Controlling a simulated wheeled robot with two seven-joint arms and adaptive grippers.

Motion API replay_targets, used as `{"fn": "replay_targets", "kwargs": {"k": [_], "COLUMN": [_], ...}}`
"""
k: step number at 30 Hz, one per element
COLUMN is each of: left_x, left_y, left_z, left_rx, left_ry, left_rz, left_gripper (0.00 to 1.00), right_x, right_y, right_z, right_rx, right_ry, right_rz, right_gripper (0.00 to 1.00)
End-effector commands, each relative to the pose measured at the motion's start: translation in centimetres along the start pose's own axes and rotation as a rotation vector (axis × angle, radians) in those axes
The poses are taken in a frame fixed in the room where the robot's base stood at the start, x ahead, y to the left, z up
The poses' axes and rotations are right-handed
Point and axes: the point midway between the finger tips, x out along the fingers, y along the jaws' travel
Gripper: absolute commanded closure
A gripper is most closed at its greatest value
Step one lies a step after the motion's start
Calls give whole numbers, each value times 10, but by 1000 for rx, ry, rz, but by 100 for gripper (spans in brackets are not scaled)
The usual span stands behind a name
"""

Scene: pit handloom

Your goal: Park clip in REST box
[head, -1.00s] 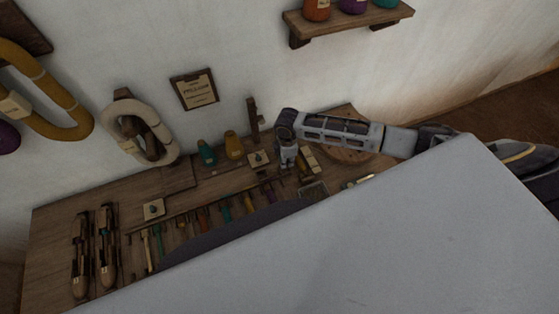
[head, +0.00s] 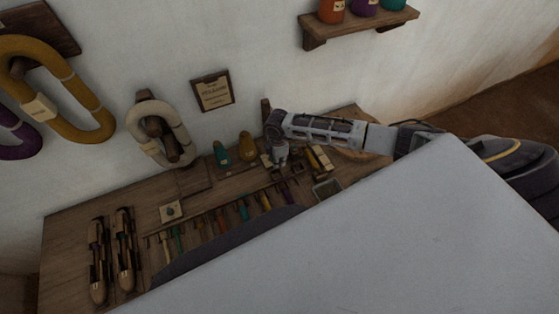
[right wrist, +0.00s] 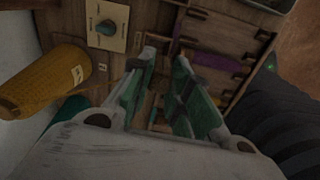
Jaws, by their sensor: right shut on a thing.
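My right gripper (head: 280,165) hangs low over the back of the wooden bench, beside the yellow spool. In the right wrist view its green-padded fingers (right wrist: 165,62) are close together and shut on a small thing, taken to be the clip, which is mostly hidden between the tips. No REST label can be read. A small grey-rimmed tray (head: 327,188) sits on the bench to the right of the gripper. My left gripper is not in view.
A yellow spool (right wrist: 45,82) stands close to the gripper, with a teal spool (head: 221,154) beside it. Several coloured tools (head: 244,211) lie in a row in front. Two wooden shuttles (head: 125,250) lie at left. Bare bench (head: 75,222) shows at far left.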

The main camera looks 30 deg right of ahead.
Motion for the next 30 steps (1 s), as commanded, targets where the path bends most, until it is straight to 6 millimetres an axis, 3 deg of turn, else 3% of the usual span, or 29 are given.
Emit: {"fn": "replay_targets", "kwargs": {"k": [30], "left_x": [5], "left_y": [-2], "left_z": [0], "left_rx": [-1], "left_ry": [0], "left_rz": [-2], "left_gripper": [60], "right_x": [4], "right_y": [6], "right_z": [-6], "right_rx": [-62], "right_ry": [0], "right_rz": [0], "right_gripper": [94]}}
